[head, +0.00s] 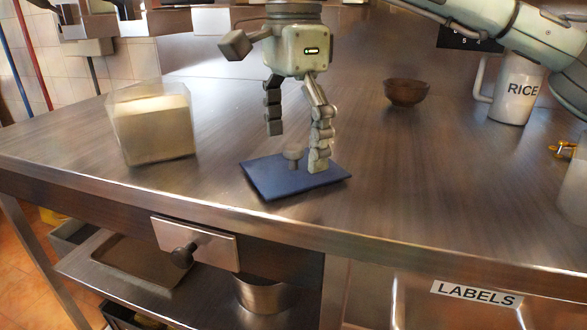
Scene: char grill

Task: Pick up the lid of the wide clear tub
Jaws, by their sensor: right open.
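The lid (262,183) is a flat, dark blue square plate with a small grey knob. It lies on the metal table near the front edge. The wide clear tub (180,150) stands to its left, see-through and filled with something pale. My right gripper (297,150) points down over the lid, open, with one finger on each side of the knob. Its right finger hides part of the lid, and its tip looks close to the plate; whether it touches I cannot tell.
A brown bowl (406,93) and a white mug (515,92) marked RICE stand to the back right. A small orange-yellow item (563,149) lies at the far right. The table around the lid is clear. A drawer (195,243) is below the front edge.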

